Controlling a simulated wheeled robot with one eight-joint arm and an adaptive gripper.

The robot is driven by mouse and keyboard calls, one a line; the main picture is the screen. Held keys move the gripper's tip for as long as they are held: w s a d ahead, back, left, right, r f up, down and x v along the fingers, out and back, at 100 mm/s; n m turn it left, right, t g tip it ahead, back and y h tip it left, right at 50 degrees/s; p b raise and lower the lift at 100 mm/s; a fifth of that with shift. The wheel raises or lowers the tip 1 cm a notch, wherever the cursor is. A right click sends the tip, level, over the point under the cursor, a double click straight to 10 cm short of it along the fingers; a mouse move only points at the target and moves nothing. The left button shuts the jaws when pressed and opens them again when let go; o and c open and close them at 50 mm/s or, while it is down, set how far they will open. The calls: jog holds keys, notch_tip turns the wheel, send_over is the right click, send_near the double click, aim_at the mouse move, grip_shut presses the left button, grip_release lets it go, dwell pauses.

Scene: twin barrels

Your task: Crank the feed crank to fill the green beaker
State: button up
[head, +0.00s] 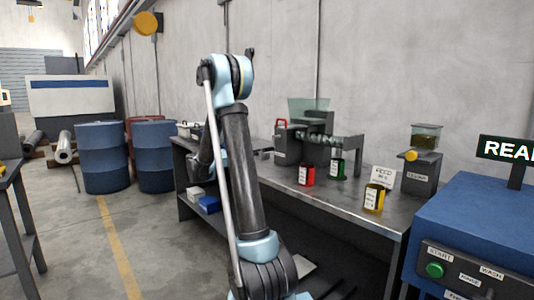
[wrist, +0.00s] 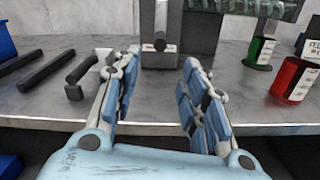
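The green beaker (head: 336,169) stands upright on the bench below the screw feeder (head: 330,140); it also shows at the upper right of the wrist view (wrist: 261,52). A red beaker (head: 307,174) stands next to it, nearer the bench front, and shows in the wrist view too (wrist: 293,80). A red handle (head: 281,123) shows at the feeder's left end; I cannot tell whether it is the feed crank. My gripper (wrist: 161,62) is open and empty, facing the grey feeder base (wrist: 160,56). In the head view my arm hides the gripper.
A yellow beaker (head: 374,199) stands at the bench's front right, near a small hopper unit (head: 421,172). Dark bars (wrist: 36,72) and a hammer-like tool (wrist: 82,72) lie left of my gripper. A blue console (head: 480,215) is at the right. Blue barrels (head: 102,157) stand left.

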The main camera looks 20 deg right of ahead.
aim_at(268, 150)
jog(key=x, duration=1.6)
grip_shut()
